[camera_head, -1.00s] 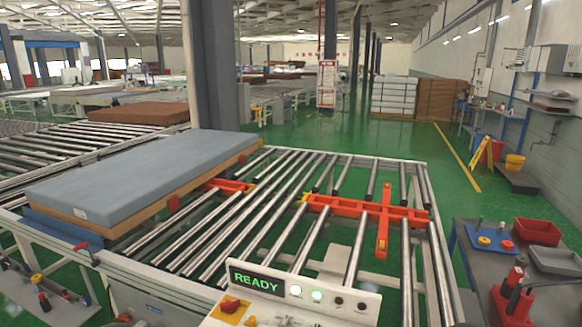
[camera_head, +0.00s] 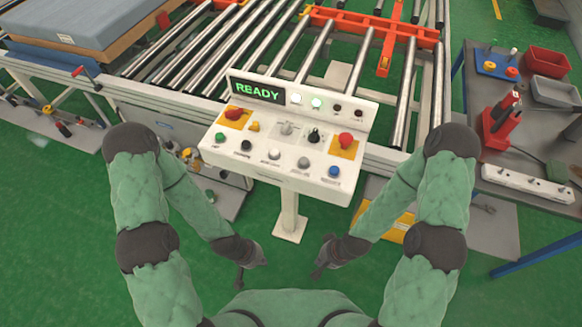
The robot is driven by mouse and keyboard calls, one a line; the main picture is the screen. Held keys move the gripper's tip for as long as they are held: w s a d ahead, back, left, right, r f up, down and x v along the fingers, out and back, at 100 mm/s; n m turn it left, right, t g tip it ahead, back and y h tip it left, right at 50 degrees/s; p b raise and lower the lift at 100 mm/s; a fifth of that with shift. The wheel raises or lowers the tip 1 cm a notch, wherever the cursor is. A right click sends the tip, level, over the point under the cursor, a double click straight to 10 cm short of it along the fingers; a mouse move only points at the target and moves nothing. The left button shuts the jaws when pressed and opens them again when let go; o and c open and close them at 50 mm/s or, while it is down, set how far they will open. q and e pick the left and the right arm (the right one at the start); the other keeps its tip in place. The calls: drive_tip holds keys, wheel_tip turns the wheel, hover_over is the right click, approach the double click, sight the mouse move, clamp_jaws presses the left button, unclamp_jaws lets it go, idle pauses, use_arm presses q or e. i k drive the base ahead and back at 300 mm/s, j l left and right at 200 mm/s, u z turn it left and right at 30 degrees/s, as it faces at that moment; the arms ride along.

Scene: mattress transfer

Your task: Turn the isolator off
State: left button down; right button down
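The white control console (camera_head: 282,178) stands on a post in front of me, its display (camera_head: 257,90) reading READY in green. At its upper left is a red knob on a yellow plate (camera_head: 234,114), which looks like the isolator; its exact handle angle is too small to tell. A red mushroom-like button on a second yellow plate (camera_head: 345,142) is at the right. My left gripper (camera_head: 241,277) and my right gripper (camera_head: 319,270) hang below the console, near my body, apart from it. Both are small and dark, and their finger opening is unclear.
Black and grey selector knobs and several coloured buttons share the panel. The roller conveyor (camera_head: 402,105) with orange parts lies behind it, with a blue-grey mattress (camera_head: 75,30) at upper left. A grey table (camera_head: 520,150) with tools and trays stands right.

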sight(234, 115)
drive_tip(key=j+u, duration=0.75)
drive_tip(key=u, duration=0.25)
drive_tip(key=i, duration=0.05)
